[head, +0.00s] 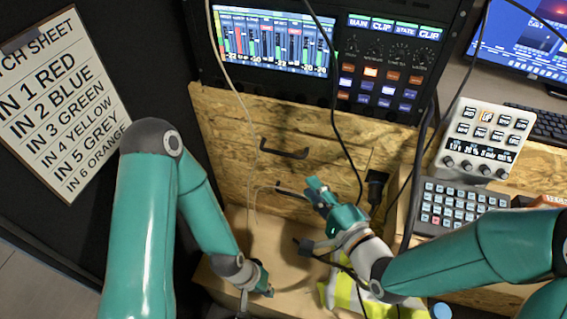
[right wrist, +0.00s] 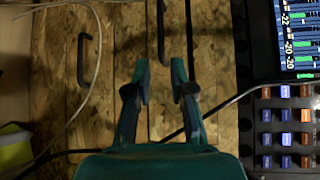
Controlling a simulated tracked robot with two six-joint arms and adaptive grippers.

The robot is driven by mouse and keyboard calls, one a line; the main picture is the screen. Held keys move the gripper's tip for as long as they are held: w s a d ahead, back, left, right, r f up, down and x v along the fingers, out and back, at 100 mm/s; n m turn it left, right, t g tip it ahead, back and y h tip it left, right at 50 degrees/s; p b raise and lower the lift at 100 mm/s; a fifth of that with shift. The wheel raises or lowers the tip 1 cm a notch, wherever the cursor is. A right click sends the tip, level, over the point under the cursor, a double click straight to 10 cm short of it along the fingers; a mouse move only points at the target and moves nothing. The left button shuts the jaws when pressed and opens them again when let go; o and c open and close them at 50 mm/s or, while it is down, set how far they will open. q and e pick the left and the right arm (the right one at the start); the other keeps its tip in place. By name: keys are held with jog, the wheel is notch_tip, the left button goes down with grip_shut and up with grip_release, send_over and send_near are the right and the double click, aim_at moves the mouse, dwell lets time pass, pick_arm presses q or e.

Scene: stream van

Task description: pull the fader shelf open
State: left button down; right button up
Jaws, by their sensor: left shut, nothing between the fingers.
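The chipboard cabinet front (head: 225,125) carries an upper dark bar handle (head: 284,153) and a lower dark bar handle (head: 290,190). No label shows which one belongs to the fader shelf, and both fronts look closed. My right gripper (head: 317,192) is in front of the chipboard, near the lower handle in the head view. In the right wrist view its fingers (right wrist: 160,80) are apart and empty, with the upper handle (right wrist: 162,32) beyond the gap and the lower handle (right wrist: 83,60) to the left. My left gripper (head: 267,287) is shut and empty, low down.
A mixer panel with a lit screen (head: 273,40) is above the chipboard. Thin cables hang across the front. A black plug (head: 376,188) is right of the handles. A button keypad (head: 460,205) and a white control box (head: 485,138) stand at right. A yellow-green cloth (head: 345,297) lies below.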

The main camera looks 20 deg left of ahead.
aim_at(284, 154)
jog(key=p+x, duration=0.1)
jog(key=x, duration=1.3)
jog(key=shift+r+p, duration=0.15)
jog(key=shift+p, duration=0.15)
grip_shut()
